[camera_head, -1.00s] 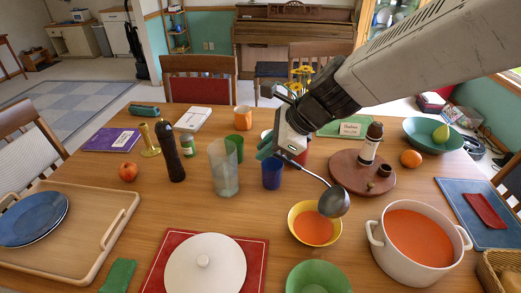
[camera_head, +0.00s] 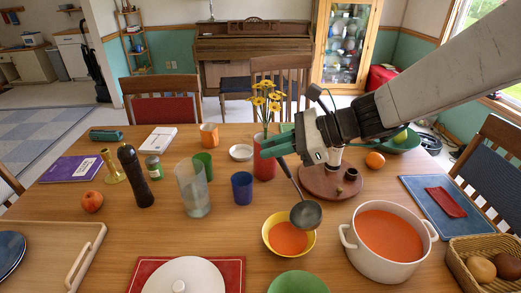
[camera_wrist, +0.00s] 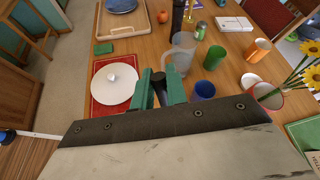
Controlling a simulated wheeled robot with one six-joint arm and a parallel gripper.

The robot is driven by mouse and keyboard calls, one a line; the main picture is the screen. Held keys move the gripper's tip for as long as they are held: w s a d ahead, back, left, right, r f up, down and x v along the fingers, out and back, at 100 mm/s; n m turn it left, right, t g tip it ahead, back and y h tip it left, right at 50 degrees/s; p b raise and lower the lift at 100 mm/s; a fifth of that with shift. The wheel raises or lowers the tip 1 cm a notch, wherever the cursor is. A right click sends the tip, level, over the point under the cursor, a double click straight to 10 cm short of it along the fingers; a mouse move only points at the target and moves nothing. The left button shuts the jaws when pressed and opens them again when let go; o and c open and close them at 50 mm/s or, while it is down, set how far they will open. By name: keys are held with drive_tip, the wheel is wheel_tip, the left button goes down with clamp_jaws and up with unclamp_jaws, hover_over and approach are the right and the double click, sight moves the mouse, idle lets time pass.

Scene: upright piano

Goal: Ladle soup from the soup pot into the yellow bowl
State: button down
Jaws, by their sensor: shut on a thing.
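My gripper (camera_head: 279,148) is shut on the upper handle of a dark ladle (camera_head: 306,214), whose handle slants down to the right. In the wrist view, the teal fingers of my gripper (camera_wrist: 160,90) close around the black handle end (camera_wrist: 159,84); the ladle's cup is hidden there. In the head view the cup hangs over the far right rim of the yellow bowl (camera_head: 268,243). Orange soup (camera_head: 287,238) lies in that bowl. I cannot tell whether the cup holds soup. The white soup pot (camera_head: 377,266), with orange soup inside, stands to the right of the bowl.
A blue cup (camera_head: 242,188) and a clear pitcher (camera_head: 193,188) stand left of the ladle. A red vase with yellow flowers (camera_head: 265,100) and a round brown tray (camera_head: 318,181) are behind it. A green bowl (camera_head: 298,284), a white lid (camera_head: 187,277) and a bread basket (camera_head: 463,265) line the near side.

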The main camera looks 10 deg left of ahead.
drive_tip(key=w+d+y, duration=0.2)
drive_tip(key=d+y, duration=0.3)
drive_tip(key=d, duration=0.4)
drive_tip(key=shift+m+g, duration=0.3)
drive_tip(key=shift+g, duration=0.1)
drive_tip(key=shift+r, duration=2.7)
